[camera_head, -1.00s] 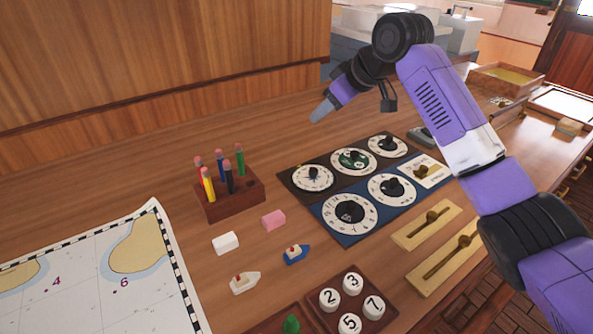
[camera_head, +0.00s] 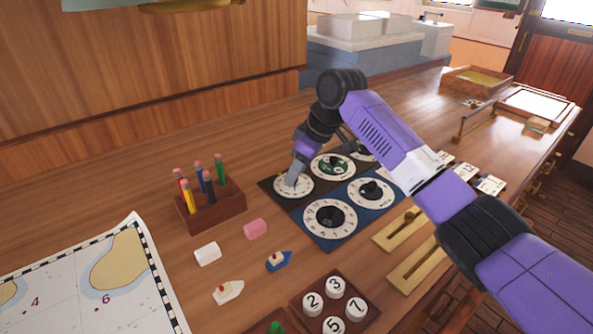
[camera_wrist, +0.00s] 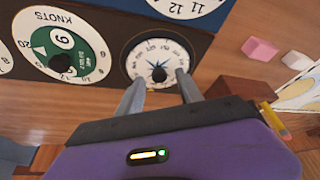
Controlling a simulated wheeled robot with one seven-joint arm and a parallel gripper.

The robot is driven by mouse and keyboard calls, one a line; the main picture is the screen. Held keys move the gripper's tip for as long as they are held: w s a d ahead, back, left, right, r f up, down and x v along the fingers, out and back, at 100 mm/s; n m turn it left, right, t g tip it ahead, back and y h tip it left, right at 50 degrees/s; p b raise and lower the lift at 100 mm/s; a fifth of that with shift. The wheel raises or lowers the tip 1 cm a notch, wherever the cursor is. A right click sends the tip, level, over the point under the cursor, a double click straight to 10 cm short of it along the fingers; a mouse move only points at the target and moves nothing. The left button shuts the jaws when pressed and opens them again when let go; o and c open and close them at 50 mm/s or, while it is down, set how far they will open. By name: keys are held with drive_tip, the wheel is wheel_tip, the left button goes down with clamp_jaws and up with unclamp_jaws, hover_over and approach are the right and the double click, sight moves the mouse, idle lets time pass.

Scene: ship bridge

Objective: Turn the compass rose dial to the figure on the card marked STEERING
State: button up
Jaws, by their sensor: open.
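The compass rose dial (camera_head: 294,186) is a white disc with a dark star, at the far left corner of the dark dial panel. In the wrist view the dial (camera_wrist: 159,59) lies just beyond my fingertips, its star and rim marks facing up. My gripper (camera_head: 292,178) points down at this dial, and in the wrist view its two fingers (camera_wrist: 157,82) are apart, one at each lower side of the disc. I cannot tell whether the fingertips touch the dial.
A green-centred KNOTS dial (camera_head: 333,167) is beside the compass dial, with black-knobbed dials (camera_head: 330,218) on the blue panel nearer. A wooden pencil holder (camera_head: 222,205) stands close on the left. Brass sliders (camera_head: 399,230) lie to the right. A chart (camera_head: 75,290) covers the left front.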

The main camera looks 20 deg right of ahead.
drive_tip(key=shift+f, duration=0.25)
clamp_jaws()
drive_tip(key=shift+a+r, duration=0.1)
